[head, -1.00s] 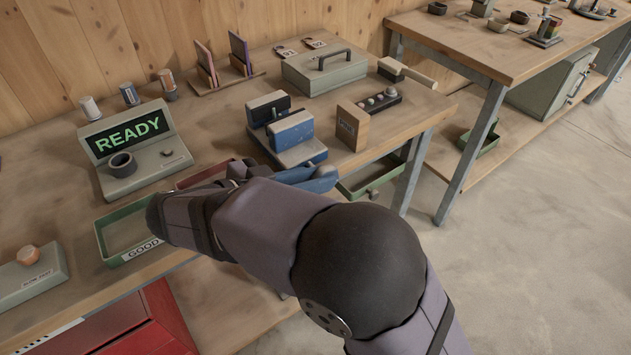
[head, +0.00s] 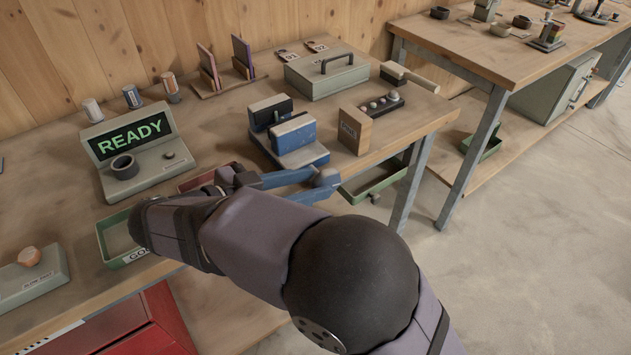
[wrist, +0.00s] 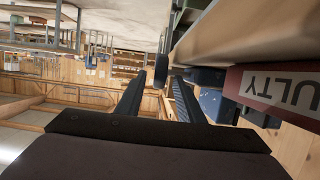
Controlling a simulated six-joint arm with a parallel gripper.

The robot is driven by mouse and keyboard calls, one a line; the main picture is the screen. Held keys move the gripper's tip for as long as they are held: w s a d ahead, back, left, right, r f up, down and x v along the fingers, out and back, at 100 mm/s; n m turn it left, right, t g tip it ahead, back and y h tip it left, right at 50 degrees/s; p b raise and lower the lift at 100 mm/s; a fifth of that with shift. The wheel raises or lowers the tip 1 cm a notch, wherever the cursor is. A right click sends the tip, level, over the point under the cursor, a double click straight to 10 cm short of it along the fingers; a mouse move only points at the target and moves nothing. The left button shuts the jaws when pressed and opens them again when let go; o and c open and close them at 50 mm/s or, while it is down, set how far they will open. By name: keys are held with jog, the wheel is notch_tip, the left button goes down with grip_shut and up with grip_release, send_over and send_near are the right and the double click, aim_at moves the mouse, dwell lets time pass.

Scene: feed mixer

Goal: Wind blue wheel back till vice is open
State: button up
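The vice's blue side also shows in the wrist view (wrist: 212,102).
A green tray (head: 108,243) lies left of my arm. A wooden block (head: 353,132) stands right of the vice. A green drawer (head: 375,184) hangs under the bench's right end.

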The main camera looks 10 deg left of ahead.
jog(key=shift+v, duration=2.45)
jog(key=shift+r, duration=0.15)
